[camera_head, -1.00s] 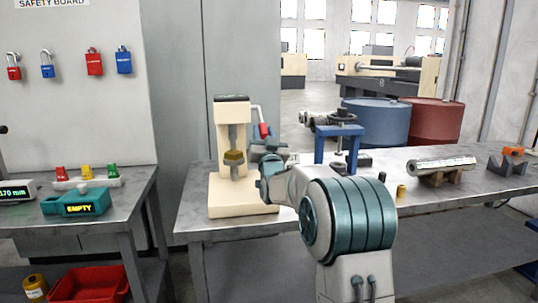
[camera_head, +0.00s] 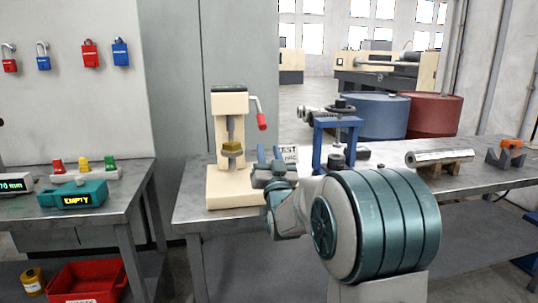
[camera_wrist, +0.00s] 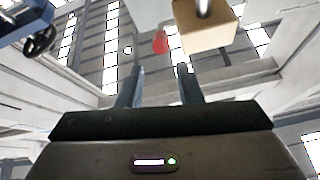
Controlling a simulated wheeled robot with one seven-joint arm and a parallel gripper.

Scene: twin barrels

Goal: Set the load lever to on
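The load lever (camera_head: 256,107) is a grey arm with a red grip (camera_head: 262,121), on the right side of the beige press (camera_head: 224,130). The red grip hangs down at the lever's lower end. My gripper (camera_head: 269,153) is below the grip and apart from it, with its fingers pointing up. In the wrist view the red grip (camera_wrist: 160,42) shows beyond and between the two fingertips. The gripper (camera_wrist: 160,74) is open and empty. The press top (camera_wrist: 205,28) shows to the right of the grip there.
A metal cylinder (camera_head: 438,157) rests farther right on the bench (camera_head: 400,192).

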